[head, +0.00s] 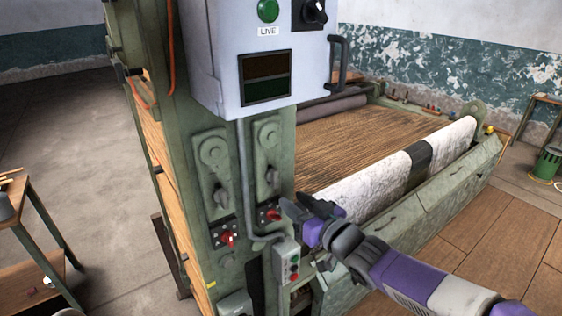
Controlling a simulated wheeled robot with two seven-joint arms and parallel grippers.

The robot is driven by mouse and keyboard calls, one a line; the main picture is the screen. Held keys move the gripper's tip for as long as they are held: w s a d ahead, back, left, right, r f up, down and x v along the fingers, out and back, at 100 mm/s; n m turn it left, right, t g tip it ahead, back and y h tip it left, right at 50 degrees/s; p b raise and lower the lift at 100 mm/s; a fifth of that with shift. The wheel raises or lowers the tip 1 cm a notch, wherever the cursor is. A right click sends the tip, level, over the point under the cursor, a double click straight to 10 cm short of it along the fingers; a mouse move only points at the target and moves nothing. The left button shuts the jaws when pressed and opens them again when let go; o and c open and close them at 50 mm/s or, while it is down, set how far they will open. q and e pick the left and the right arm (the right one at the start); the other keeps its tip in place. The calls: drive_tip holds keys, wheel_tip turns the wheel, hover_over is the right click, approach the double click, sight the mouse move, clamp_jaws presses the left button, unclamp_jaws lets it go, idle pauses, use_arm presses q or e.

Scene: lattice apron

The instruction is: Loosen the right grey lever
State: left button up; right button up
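The right grey lever (271,174) hangs downward on a green-grey plate on the machine's post, below the grey control box. A similar left grey lever (220,195) sits on the plate to its left. My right gripper (292,201) reaches in from the lower right, its tips just right of and below the right lever. Its fingers look apart, with nothing seen between them, and it appears clear of the lever. My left gripper is not in view.
Red switches (227,238) (270,215) sit below the levers. A grey conduit (245,180) runs between the plates to a small button box (287,261). The control box (265,62) with its handle (338,64) overhangs above. A white roll (375,187) lies behind my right arm.

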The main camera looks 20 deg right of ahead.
sight(277, 173)
drive_tip(key=shift+t, duration=0.4)
drive_tip(key=w+r, duration=0.1)
drive_tip(key=w, duration=0.1)
drive_tip(key=w+a+r, duration=0.1)
drive_tip(key=w, duration=0.1)
drive_tip(key=w+a+r, duration=0.1)
drive_tip(key=w, duration=0.1)
drive_tip(key=shift+w+r, duration=0.1)
drive_tip(key=shift+r, duration=0.25)
clamp_jaws()
